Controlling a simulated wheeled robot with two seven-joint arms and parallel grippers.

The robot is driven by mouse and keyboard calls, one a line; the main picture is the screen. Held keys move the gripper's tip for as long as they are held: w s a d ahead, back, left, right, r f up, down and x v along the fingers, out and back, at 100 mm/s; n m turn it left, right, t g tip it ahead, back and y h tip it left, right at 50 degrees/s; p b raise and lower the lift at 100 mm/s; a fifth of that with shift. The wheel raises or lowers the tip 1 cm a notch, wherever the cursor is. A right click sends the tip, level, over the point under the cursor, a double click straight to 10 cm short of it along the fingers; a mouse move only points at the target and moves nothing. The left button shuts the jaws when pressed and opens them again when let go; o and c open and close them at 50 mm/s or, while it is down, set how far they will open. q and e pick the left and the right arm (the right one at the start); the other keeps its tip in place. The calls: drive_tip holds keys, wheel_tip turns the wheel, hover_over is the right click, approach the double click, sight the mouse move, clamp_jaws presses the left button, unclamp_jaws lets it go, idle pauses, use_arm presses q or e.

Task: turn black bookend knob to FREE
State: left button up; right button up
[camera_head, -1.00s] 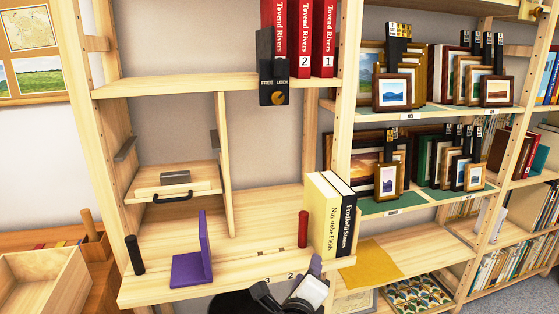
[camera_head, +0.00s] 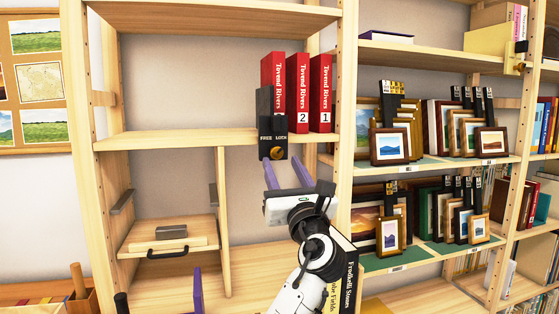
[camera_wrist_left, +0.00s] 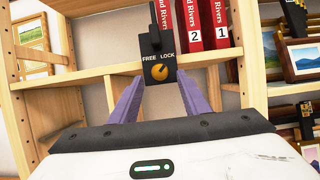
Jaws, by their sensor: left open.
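The black bookend (camera_head: 264,110) stands on the upper shelf against red books. Its front plate hangs over the shelf edge, marked FREE on the left and LOCK on the right. The round brass knob (camera_head: 278,153) sits below these words; it also shows in the left wrist view (camera_wrist_left: 159,72). Which way its mark points is too small to tell surely. My left gripper (camera_head: 283,163) is open and empty, its purple fingers reaching up toward the knob. In the left wrist view, the fingers (camera_wrist_left: 160,86) stand on either side of the knob, apart from it.
Red numbered books (camera_head: 298,92) stand right beside the bookend. The upper shelf (camera_head: 180,140) is bare to the left. Below are a small drawer (camera_head: 170,238) and a vertical divider (camera_head: 222,220). Framed pictures (camera_head: 390,146) fill the shelves to the right.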

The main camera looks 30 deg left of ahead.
sight(277, 155)
use_arm(q)
drive_tip(key=shift+x, duration=1.65)
drive_tip(key=shift+c, duration=0.3)
drive_tip(key=c, duration=1)
drive_tip(key=shift+f, duration=0.1)
